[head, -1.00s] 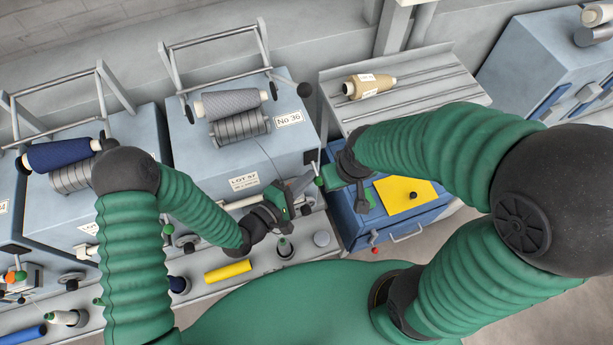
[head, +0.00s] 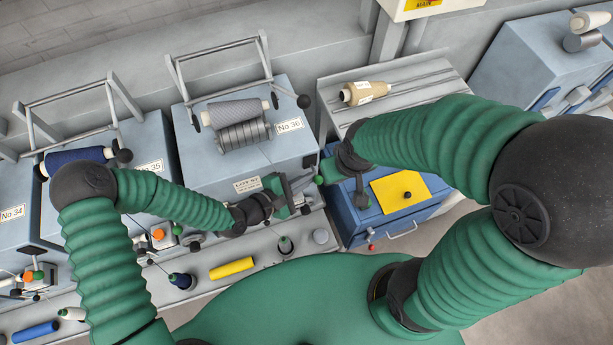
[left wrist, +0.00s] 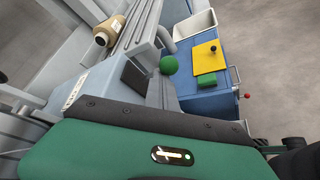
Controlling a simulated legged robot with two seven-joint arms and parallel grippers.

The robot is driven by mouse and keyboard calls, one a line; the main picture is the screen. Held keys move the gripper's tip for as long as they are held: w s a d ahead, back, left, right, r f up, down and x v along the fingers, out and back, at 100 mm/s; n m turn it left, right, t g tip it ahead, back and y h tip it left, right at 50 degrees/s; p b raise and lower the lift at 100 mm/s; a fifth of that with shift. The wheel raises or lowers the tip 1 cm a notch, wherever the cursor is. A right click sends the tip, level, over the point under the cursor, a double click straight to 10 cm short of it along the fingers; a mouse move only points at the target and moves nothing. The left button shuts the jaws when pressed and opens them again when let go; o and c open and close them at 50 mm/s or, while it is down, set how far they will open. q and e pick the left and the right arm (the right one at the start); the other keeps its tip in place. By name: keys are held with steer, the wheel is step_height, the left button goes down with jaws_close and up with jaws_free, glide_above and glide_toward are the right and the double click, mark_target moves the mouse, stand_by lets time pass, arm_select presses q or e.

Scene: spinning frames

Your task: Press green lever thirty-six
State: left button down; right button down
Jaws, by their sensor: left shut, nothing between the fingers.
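The machine with the No 36 plate (head: 289,126) stands at the middle of the head view. A small green ball knob (head: 319,179) is by its right front corner. It shows larger as a green ball (left wrist: 168,65) in the left wrist view. My left gripper (head: 306,184) is shut and empty, its tip just left of the green ball in the head view; I cannot tell whether they touch. The lever's stem is mostly hidden. My right gripper (head: 361,198) hangs over the blue cabinet, and its fingers are not clear.
The blue cabinet (head: 350,226) with a yellow sheet (head: 400,192) stands right of the machine. A tan cone (head: 364,93) lies on the grey rack. On the front ledge are a yellow tube (head: 231,268) and a grey-green cone (head: 285,245). Machine No 35 (head: 150,166) is at the left.

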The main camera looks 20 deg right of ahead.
steer(key=shift+r, duration=0.1)
steer(key=shift+w+r+p, duration=0.25)
steer(key=shift+r+p, duration=0.3)
steer(key=shift+p, duration=0.1)
